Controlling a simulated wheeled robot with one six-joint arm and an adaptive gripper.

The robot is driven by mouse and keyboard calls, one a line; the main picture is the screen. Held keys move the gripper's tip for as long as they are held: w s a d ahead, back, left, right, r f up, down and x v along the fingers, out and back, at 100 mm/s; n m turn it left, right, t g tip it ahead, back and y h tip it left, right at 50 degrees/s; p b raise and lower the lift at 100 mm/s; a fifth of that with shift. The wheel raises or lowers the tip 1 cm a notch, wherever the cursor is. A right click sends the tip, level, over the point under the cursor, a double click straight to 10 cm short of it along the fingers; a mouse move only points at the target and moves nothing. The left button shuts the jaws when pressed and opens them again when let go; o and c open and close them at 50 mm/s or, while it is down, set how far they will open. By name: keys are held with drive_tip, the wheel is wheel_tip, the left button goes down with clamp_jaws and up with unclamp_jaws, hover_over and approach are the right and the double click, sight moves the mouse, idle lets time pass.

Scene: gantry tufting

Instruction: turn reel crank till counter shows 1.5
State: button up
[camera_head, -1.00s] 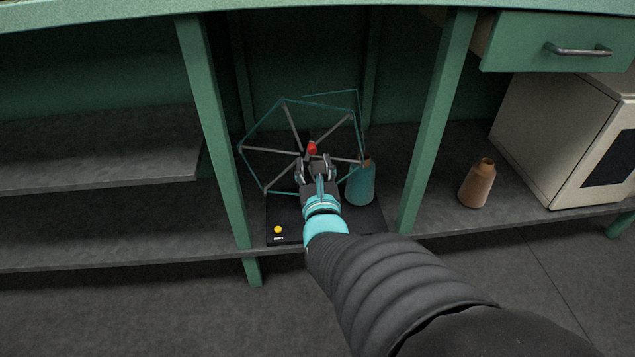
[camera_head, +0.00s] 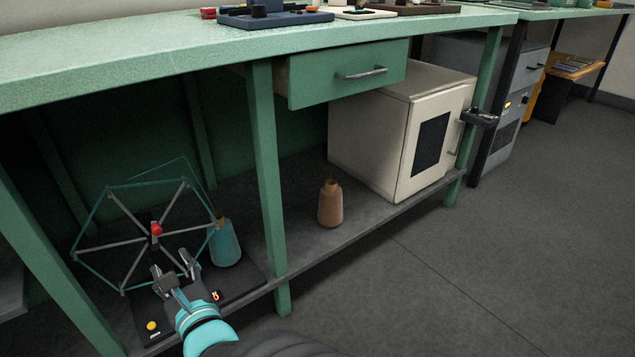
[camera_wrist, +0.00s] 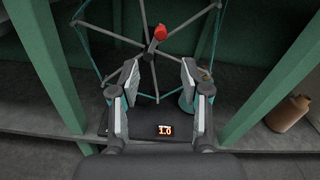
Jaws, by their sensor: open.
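The reel (camera_head: 128,238) is a hexagonal frame with grey spokes and teal thread around its rim, on a dark base (camera_head: 240,279) on the lower shelf. Its red crank knob (camera_head: 156,229) sits near the hub and also shows in the wrist view (camera_wrist: 160,32). My gripper (camera_head: 174,267) is open and empty, in front of and below the knob, apart from it. In the wrist view my gripper (camera_wrist: 157,72) has its fingers spread with the knob beyond them. The lit orange counter (camera_wrist: 165,131) appears to read 1.0; it also shows small in the head view (camera_head: 216,296).
A teal cone (camera_head: 226,245) stands on the base right of the reel. A yellow button (camera_head: 152,326) is at its front left. Green posts (camera_head: 268,170) flank the bay. A brown cone (camera_head: 331,205) and a cream cabinet (camera_head: 385,130) stand right, under a green drawer (camera_head: 350,73).

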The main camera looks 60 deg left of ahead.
sight(158, 234)
drive_tip(key=a+n, duration=0.4)
drive_tip(key=n, duration=0.7)
drive_tip(key=a+n, duration=0.4)
drive_tip(key=n, duration=0.8)
drive_tip(key=a+n, duration=0.4)
drive_tip(key=n, duration=0.7)
drive_tip(key=shift+s+a+f, duration=0.1)
drive_tip(key=shift+s+a, duration=0.25)
clamp_jaws()
